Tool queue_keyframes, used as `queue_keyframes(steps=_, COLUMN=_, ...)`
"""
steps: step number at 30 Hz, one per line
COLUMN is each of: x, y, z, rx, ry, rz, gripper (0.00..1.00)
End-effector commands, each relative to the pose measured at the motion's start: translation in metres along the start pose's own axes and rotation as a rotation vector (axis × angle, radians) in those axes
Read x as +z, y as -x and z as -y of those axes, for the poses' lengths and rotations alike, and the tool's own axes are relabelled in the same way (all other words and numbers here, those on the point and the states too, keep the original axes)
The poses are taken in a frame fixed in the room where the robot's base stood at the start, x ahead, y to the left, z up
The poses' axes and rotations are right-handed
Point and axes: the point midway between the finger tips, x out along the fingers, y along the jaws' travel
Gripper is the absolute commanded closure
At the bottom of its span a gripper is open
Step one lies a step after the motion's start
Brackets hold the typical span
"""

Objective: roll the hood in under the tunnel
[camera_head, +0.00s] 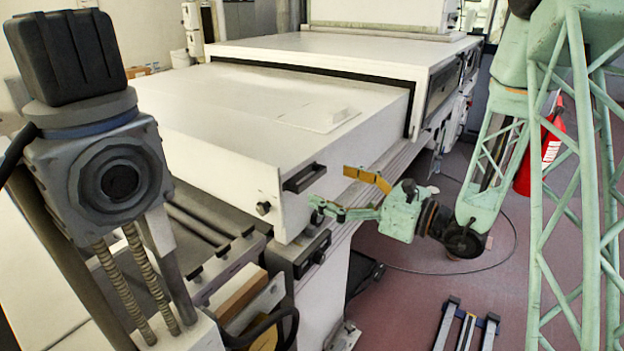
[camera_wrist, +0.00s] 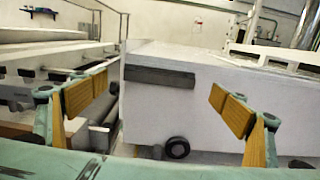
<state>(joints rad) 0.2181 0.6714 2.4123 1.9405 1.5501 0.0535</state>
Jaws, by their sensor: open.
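The hood (camera_head: 250,110) is a long, low white cover, drawn out toward me from the larger white tunnel (camera_head: 345,48). Its far end passes under the tunnel's dark-edged opening. A dark bar handle (camera_head: 304,178) sits on the hood's end panel, with a small round knob below it. My gripper (camera_head: 342,192) is open and empty, just right of that panel. In the wrist view the handle (camera_wrist: 160,76) shows ahead, between the spread orange-padded fingers (camera_wrist: 158,100). The fingers look apart from it. The hood's far edge inside the tunnel is hidden.
A grey machine head (camera_head: 110,180) on posts stands at the near left, beside rollers and rails (camera_head: 210,235). A red extinguisher (camera_head: 545,150) stands at the right behind my arm. A cable curves over the reddish floor (camera_head: 410,300), which is mostly open.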

Motion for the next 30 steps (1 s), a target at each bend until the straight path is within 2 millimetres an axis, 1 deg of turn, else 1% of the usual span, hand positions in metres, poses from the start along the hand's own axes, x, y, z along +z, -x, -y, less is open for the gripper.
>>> queue_keyframes(steps=9, x=-0.001, y=-0.03, z=-0.001, rx=0.002, ry=0.001, rz=0.0, gripper=0.09)
queue_keyframes(steps=18, x=0.0, y=-0.052, z=0.0, rx=0.001, ry=0.0, rz=0.0, gripper=0.09)
queue_keyframes(steps=24, x=0.0, y=-0.06, z=-0.001, rx=0.001, ry=0.0, rz=0.0, gripper=0.09)
queue_keyframes(steps=30, x=0.0, y=-0.061, z=0.0, rx=0.001, ry=0.0, rz=0.0, gripper=0.09)
